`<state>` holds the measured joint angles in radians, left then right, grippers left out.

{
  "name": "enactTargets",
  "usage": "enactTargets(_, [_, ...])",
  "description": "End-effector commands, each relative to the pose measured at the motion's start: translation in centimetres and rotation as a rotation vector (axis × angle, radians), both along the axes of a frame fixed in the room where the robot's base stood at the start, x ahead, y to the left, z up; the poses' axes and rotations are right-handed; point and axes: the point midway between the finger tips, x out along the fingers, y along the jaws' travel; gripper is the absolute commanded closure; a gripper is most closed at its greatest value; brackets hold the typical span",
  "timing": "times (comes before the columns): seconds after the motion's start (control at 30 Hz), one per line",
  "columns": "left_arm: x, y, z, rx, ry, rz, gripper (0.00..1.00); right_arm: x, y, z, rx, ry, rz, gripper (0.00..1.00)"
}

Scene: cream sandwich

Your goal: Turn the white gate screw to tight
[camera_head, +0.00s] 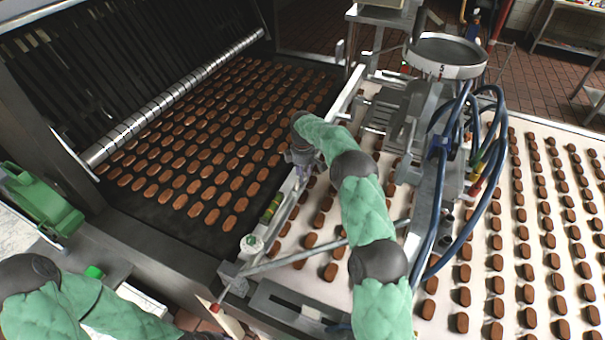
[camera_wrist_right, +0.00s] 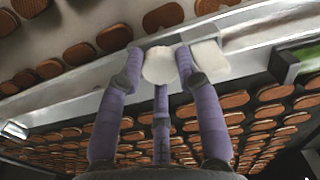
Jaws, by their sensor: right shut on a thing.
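The white gate screw (camera_wrist_right: 160,66) shows in the right wrist view as a pale round knob at a metal rail. My right gripper (camera_wrist_right: 158,74) has its purple fingers closed around the knob, one on each side and a third below. In the head view my right gripper (camera_head: 303,168) is over the rail between the dark belt and the white belt. The knob is hidden there behind the gripper and arm. My left arm is at the bottom left of the head view, and its gripper is out of frame.
A white block (camera_wrist_right: 210,60) sits just right of the knob. The metal rail (camera_wrist_right: 80,98) runs between rows of brown biscuits. The dark belt (camera_head: 165,212) lies left, the white belt (camera_head: 480,215) right. A metal hopper (camera_head: 445,65) with blue hoses stands right of my right arm.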

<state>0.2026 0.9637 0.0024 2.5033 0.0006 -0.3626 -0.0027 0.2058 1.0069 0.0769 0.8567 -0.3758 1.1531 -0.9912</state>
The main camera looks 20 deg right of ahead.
Motion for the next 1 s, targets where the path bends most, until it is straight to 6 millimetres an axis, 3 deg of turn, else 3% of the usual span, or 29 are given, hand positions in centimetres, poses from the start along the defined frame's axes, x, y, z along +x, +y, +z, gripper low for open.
enactTargets(0.17, [0.0,0.0,0.0,0.000,0.000,0.000,0.60,-0.1,-0.1,-0.1,-0.001,0.003,0.000,0.98])
enactTargets(0.2, [0.0,0.0,0.0,0.000,0.000,0.000,0.60,-0.1,-0.1,-0.1,-0.001,0.003,0.000,0.57])
enactTargets(0.27, [0.0,0.0,0.0,0.000,0.000,0.000,0.60,-0.1,-0.1,-0.1,-0.001,0.003,0.000,0.42])
enactTargets(0.67, [0.0,0.0,0.0,0.000,0.000,0.000,0.60,0.0,0.0,0.4,0.000,0.000,0.001,0.42])
enactTargets(0.87, [0.0,0.0,0.0,0.000,0.000,0.000,0.60,0.0,-0.1,3.1,-0.001,-0.003,0.000,0.42])
enactTargets(1.0, [0.0,0.0,0.0,0.000,0.000,0.000,0.60,0.0,0.0,5.9,0.000,-0.002,0.000,0.42])
